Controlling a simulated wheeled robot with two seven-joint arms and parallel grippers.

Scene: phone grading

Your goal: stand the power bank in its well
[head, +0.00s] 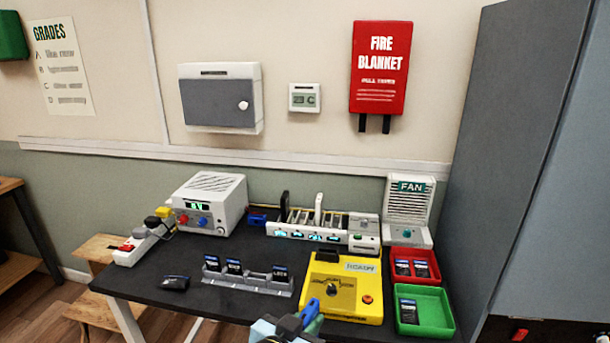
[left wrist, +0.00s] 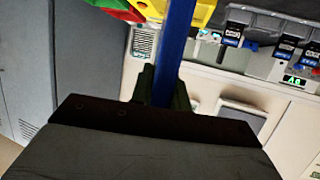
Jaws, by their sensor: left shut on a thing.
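My left gripper (head: 300,320) is at the bottom middle of the head view, shut on a blue slab-like thing (head: 311,311) that I take to be the power bank. In the left wrist view the slab (left wrist: 178,45) stands out from between the dark fingers (left wrist: 160,88) as a long narrow blue bar. It is held in the air in front of the yellow device. The grey rack (head: 240,287) on the table holds several dark packs with blue labels, with a gap between them. Which well belongs to the power bank I cannot tell. My right gripper is not seen.
The yellow device (head: 356,310) stands right of the rack. Beyond it are a red tray (head: 425,282) and a green tray (head: 440,322) holding dark items. A dock (head: 300,232), a power supply (head: 215,185) and a fan unit (head: 407,200) line the back. A black item (head: 175,282) lies left.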

